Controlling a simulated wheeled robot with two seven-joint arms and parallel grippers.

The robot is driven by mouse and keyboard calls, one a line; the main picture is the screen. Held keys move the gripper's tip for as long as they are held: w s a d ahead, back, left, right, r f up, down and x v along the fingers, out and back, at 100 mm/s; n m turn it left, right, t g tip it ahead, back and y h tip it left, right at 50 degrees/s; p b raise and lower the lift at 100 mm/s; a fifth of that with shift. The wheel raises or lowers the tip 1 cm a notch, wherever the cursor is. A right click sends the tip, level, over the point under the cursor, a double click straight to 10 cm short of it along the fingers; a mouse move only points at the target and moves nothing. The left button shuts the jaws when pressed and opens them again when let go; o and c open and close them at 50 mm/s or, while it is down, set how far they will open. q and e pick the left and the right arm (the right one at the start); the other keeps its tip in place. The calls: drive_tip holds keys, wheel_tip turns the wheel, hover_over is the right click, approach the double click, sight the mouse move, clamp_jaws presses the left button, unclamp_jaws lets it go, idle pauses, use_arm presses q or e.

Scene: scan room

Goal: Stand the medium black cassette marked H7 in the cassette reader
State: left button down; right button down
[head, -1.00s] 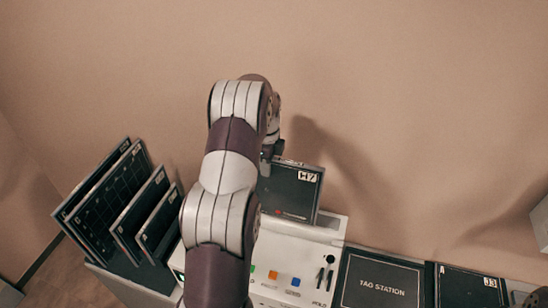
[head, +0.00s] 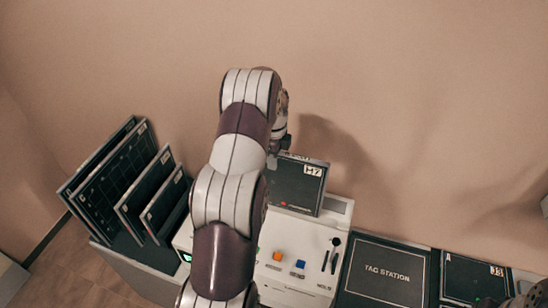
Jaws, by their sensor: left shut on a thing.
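The black cassette marked H7 (head: 298,188) is upright over the back part of the white cassette reader (head: 322,235), its label at the top right corner. Its lower edge meets the reader's top in the picture; I cannot tell how deep it sits in a slot. My left gripper (head: 284,146) is shut on the cassette's upper edge, mostly hidden behind my own arm. My arm also covers the left part of the reader. My right gripper does not show clearly.
Several dark cassettes stand tilted in a rack (head: 138,262) at the left. The reader's front has an orange button (head: 276,256), a blue button (head: 300,264) and dark levers. Right of it lie the tag station panel (head: 385,292) and a cassette marked J3 (head: 470,277).

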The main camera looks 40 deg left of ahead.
sight(274, 183)
use_arm(q)
drive_tip(key=shift+w, duration=0.1)
drive_tip(key=shift+f, duration=0.1)
drive_tip(key=shift+f+b, duration=3.95)
drive_tip(key=shift+f, duration=1.7)
drive_tip(key=c, duration=0.9)
unclamp_jaws()
drive_tip(key=shift+c, duration=0.2)
